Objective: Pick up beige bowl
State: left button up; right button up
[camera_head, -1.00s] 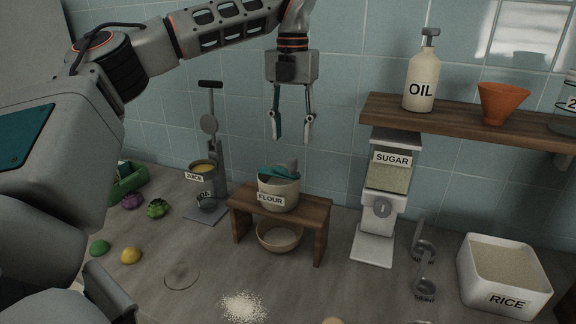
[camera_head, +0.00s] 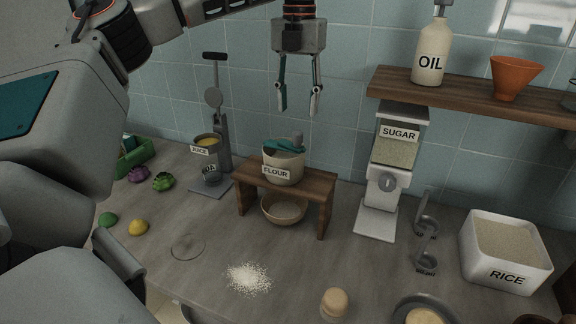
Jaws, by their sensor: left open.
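The beige bowl (camera_head: 284,209) sits on the counter under a small wooden stand (camera_head: 318,187). The stand's top hides part of its back rim. A flour pot (camera_head: 282,166) with a teal scoop (camera_head: 285,146) in it stands on top of the stand. My left gripper (camera_head: 299,109) hangs above the flour pot with its fingers pointing down. It is open and empty, well apart from the pot and the bowl. My right gripper is not in view.
A juice dispenser (camera_head: 215,125) stands left of the stand, a sugar dispenser (camera_head: 390,165) right. A shelf (camera_head: 470,92) holds the oil bottle (camera_head: 431,55) and an orange funnel (camera_head: 514,75). A rice box (camera_head: 505,252) stands at right. Spilled white grains (camera_head: 248,278) lie in front.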

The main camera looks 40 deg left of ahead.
aim_at(281, 209)
jog(key=k, duration=1)
